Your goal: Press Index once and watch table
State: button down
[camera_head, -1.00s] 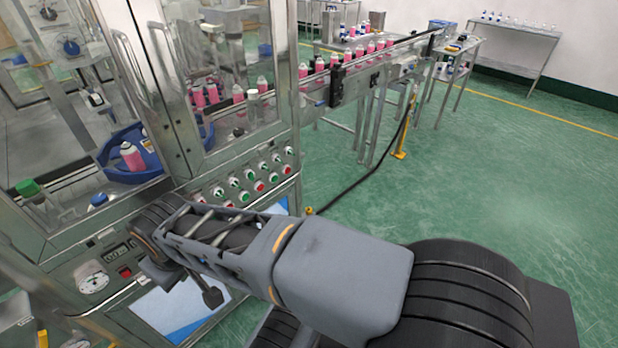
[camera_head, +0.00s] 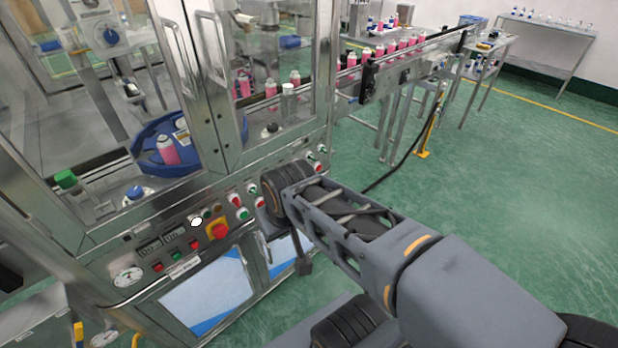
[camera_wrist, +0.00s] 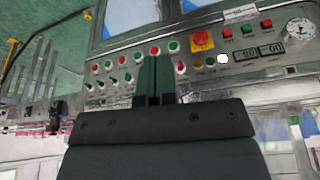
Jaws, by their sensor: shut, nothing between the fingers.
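The machine's sloped control panel carries rows of red and green buttons, with a red mushroom button on yellow (camera_head: 219,231) and a round white button (camera_head: 196,222) beside it. Labels are too small to read, so I cannot tell which button is Index. Contact cannot be told. In the head view my arm hides the fingers.
Glass doors with long handles (camera_head: 212,50) rise above the panel. Green floor at right is open.

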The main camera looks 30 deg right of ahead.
jog(key=w+d+f+m+t+h+b, duration=0.5)
jog(key=w+d+f+m+t+b, duration=0.45)
jog(key=w+d+f+b, duration=1.1)
jog(key=s+d+f+m+t+h+b, duration=0.1)
jog(key=d+f+m+t+h+b, duration=0.2)
jog(key=b, duration=0.6)
jog(key=d+m+h, duration=0.2)
jog(key=d+h, duration=0.1)
jog(key=d, duration=0.1)
jog(key=shift+s+d, duration=0.25)
jog(key=shift+d, duration=0.1)
jog(key=shift+w, duration=0.1)
jog(key=w+a, duration=0.1)
jog(key=w, duration=0.7)
jog(key=shift+w+a+p, duration=0.25)
jog(key=shift+a+p, duration=0.05)
jog(key=shift+p, duration=0.1)
jog(key=shift+w, duration=0.15)
